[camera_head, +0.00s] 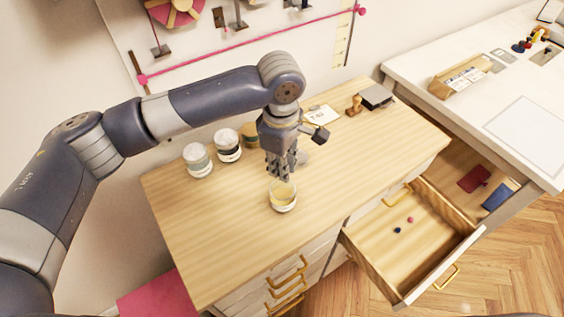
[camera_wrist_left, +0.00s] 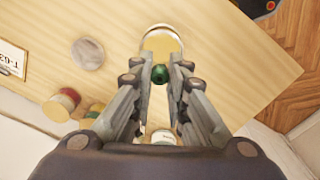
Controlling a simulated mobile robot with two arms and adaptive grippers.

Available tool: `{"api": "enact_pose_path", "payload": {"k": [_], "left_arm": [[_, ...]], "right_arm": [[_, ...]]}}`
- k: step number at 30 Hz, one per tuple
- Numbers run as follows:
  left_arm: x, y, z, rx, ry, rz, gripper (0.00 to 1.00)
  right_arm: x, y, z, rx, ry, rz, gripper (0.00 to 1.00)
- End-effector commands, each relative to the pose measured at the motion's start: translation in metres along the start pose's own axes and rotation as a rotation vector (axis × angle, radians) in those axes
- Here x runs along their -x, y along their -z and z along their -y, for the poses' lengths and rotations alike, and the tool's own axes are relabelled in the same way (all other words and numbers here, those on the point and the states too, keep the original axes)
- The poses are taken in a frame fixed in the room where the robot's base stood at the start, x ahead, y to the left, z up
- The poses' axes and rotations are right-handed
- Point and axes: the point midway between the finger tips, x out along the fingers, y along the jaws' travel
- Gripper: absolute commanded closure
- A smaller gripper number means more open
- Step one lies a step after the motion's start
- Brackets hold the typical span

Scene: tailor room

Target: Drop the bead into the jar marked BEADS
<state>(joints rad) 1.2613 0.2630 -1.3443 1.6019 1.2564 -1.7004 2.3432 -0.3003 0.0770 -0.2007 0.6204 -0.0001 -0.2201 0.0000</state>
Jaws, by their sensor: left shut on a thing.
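My left gripper (camera_head: 282,176) points down over the worktable and is shut on a small green bead (camera_wrist_left: 160,73). The bead shows between the fingertips in the left wrist view; in the head view I cannot make it out. An open jar (camera_head: 283,200) with yellowish contents stands on the table just below the fingertips. In the left wrist view the jar (camera_wrist_left: 160,36) lies beyond the bead, and the bead overlaps its near edge. I cannot read a label on it. My right gripper is not in view.
A round grey lid (camera_wrist_left: 88,53) lies near the gripper. An open drawer (camera_head: 405,235) holds a red and a blue bead. The front left tabletop (camera_head: 205,245) is clear.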

Motion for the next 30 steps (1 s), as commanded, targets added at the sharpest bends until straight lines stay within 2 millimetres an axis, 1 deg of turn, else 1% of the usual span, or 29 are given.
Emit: {"api": "enact_pose_path", "payload": {"k": [15,25,30], "left_arm": [[-0.021,-0.001,0.001,0.0,0.001,0.001,0.92],[-0.021,-0.001,0.001,-0.001,0.001,0.001,0.92],[-0.025,-0.001,0.001,0.0,0.001,0.001,0.92]], "right_arm": [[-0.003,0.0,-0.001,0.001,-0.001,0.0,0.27],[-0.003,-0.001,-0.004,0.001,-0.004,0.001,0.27],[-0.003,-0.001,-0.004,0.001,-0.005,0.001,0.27]]}}
